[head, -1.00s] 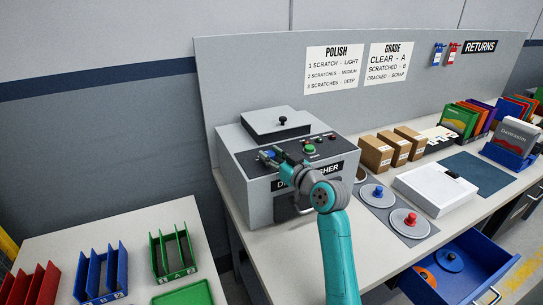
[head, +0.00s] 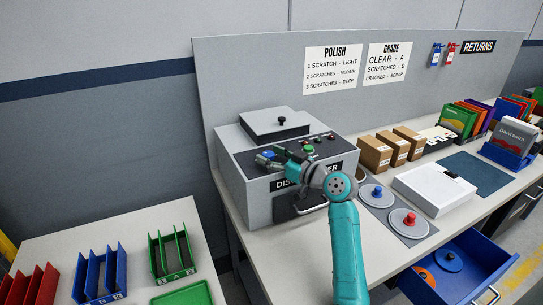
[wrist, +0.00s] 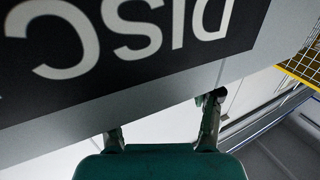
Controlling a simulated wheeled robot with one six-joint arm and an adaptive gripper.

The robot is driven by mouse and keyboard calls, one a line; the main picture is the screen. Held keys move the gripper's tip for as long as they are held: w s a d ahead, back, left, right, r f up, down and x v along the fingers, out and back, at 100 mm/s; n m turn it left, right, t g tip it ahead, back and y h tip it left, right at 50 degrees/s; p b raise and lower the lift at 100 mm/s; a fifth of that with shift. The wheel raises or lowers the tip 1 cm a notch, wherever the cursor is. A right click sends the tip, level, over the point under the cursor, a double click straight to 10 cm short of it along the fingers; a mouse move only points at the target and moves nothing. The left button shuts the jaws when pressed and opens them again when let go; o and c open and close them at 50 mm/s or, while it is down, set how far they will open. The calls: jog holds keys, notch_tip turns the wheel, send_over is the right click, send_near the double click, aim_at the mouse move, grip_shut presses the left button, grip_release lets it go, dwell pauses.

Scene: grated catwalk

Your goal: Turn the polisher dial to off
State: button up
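The grey disc polisher (head: 240,165) stands on the bench, with a dark sloped control panel (head: 300,150) on its front top. A blue dial (head: 268,154) is at the panel's left end; its setting is too small to read. My gripper (head: 270,159) is at the panel's left part, close by the dial and partly in front of it. Contact cannot be told. In the wrist view the two fingers of my gripper (wrist: 163,125) stand apart with nothing seen between them. The dial does not show there; the polisher's label (wrist: 130,40) appears upside down.
Green and red buttons (head: 308,149) sit right of my gripper on the panel. A black-knobbed lid (head: 275,128) is behind it. An open blue drawer (head: 475,258) juts out below.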

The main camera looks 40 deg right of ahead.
jog(key=s+d, duration=0.1)
jog(key=s, duration=1)
jog(key=shift+s+d, duration=0.4)
